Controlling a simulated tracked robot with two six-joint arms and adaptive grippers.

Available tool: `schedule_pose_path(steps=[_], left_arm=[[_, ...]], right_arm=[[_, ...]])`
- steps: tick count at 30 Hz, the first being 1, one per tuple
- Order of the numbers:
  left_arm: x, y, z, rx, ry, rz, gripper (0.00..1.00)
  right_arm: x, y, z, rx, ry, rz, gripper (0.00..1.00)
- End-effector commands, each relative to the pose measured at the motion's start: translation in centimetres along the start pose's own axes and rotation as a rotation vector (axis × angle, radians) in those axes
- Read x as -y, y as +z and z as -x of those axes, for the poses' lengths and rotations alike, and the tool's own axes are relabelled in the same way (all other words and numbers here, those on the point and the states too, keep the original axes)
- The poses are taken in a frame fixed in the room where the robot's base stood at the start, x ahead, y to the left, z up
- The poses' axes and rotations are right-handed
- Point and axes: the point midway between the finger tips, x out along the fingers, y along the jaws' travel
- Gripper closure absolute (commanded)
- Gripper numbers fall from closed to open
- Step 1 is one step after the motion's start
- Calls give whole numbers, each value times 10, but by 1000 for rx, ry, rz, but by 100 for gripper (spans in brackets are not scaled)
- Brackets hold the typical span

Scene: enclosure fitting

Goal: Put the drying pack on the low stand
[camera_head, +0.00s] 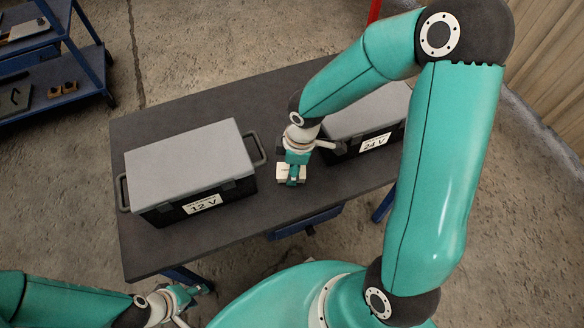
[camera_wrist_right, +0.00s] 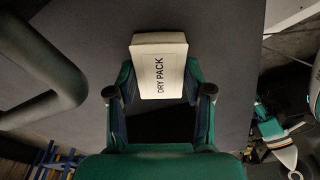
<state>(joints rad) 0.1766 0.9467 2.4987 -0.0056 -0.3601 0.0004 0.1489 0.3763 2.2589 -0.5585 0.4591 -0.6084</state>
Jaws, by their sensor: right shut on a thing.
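The drying pack (camera_head: 291,172) is a small cream block; in the right wrist view its face (camera_wrist_right: 160,66) reads "DRY PACK". My right gripper (camera_head: 292,168) is shut on it, with one finger on each side in the wrist view (camera_wrist_right: 161,92). The pack is over the table between the two cases; I cannot tell whether it touches the tabletop. My left gripper (camera_head: 182,298) is low at the left, in front of the table and away from the pack; its finger opening is unclear. I cannot make out a low stand in either view.
A grey-lidded case marked 12 V (camera_head: 190,165) stands left on the dark table (camera_head: 255,222), its side handle (camera_wrist_right: 50,70) close to my right gripper. A 24 V case (camera_head: 365,112) stands right, partly behind my right arm. A blue shelf rack (camera_head: 75,95) is at upper left.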

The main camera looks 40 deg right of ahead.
Motion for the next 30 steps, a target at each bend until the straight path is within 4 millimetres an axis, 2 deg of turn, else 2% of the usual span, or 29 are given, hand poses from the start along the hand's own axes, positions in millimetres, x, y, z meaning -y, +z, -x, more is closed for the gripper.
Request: schedule_pose_path(steps=[8, 9, 13, 23, 26, 30], left_arm=[[1, 0, -2, 0, 0, 0, 62], [1, 0, -2, 0, 0, 0, 62], [0, 0, -1, 0, 0, 0, 62], [0, 0, 0, 0, 0, 0, 62], [-1, 0, 3, 0, 0, 0, 62], [-3, 0, 10, 0, 0, 0, 62]], right_arm=[[0, 0, -2, 0, 1, 0, 84], [0, 0, -1, 0, 1, 0, 46], [0, 0, -1, 0, 1, 0, 24], [0, 0, 1, 0, 1, -1, 24], [-1, 0, 6, -1, 3, -2, 24], [-1, -1, 25, -1, 5, -2, 24]])
